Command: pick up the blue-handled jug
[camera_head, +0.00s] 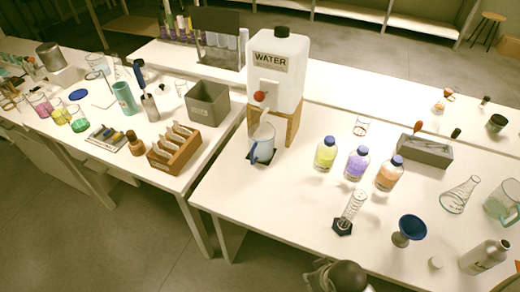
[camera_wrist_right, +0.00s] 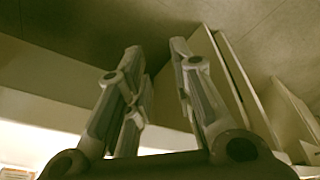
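The blue-handled jug (camera_head: 263,139) stands upright under the tap of the white water dispenser (camera_head: 279,70). Its blue handle faces the front left, and a small dark patch shows at its base. My right gripper (camera_wrist_right: 158,62) is open and empty in the right wrist view, its two fingers apart. No jug shows between or near those fingers. My left gripper is in neither view.
Yellow (camera_head: 326,153), purple (camera_head: 357,163) and orange (camera_head: 389,173) bottles stand right of the jug. A graduated cylinder (camera_head: 350,207) and blue funnel (camera_head: 409,230) are nearer the front. Left of the jug stand a grey bin (camera_head: 208,103) and wooden rack (camera_head: 174,149). The tabletop before the jug is clear.

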